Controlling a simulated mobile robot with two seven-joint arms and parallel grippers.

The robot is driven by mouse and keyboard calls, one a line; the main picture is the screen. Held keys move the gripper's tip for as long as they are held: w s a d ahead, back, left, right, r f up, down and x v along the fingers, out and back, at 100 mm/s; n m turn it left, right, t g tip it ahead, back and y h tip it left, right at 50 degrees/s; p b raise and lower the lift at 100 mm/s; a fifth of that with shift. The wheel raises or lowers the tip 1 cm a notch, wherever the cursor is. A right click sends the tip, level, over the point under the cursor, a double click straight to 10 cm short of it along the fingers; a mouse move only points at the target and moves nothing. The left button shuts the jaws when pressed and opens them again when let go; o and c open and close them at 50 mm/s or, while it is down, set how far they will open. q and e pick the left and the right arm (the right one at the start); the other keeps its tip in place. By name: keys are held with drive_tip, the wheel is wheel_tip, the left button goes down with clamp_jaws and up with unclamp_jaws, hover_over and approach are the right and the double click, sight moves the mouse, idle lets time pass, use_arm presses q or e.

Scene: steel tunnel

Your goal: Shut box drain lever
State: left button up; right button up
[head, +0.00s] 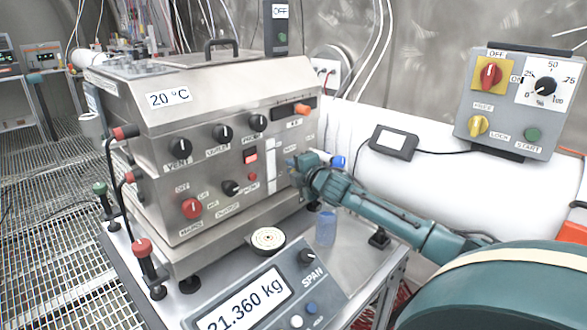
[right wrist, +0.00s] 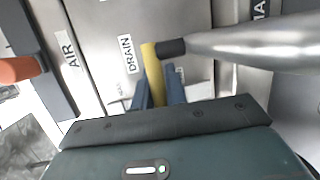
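The steel box (head: 205,130) stands on a bench, with knobs and labels on its front. In the right wrist view, the yellow drain lever (right wrist: 152,66) sits beside the DRAIN label (right wrist: 128,54). My right gripper (right wrist: 158,88) has its two fingers close on either side of the lever, and looks shut on it. In the head view my right gripper (head: 300,166) is at the right end of the box's front and hides the lever. My left gripper is not in view.
A clear bluish bottle (head: 326,228) stands on the bench below my right gripper. A scale (head: 262,292) is at the bench's front. In the right wrist view, a silver bar with a black end (right wrist: 172,48) passes close by the lever. A control panel (head: 515,105) is at the right.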

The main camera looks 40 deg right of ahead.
clamp_jaws()
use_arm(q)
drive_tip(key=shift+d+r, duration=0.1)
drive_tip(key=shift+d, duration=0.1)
use_arm(e)
drive_tip(key=shift+w+d+m+g+h, duration=0.1)
drive_tip(key=shift+m+g+h, duration=0.05)
drive_tip(key=shift+m+h, duration=0.35)
drive_tip(key=shift+w+d+m+g+h, duration=0.15)
drive_tip(key=shift+m+h, duration=0.15)
drive_tip(key=shift+h, duration=0.3)
drive_tip(key=shift+a, duration=0.1)
drive_tip(key=o, duration=0.5)
unclamp_jaws()
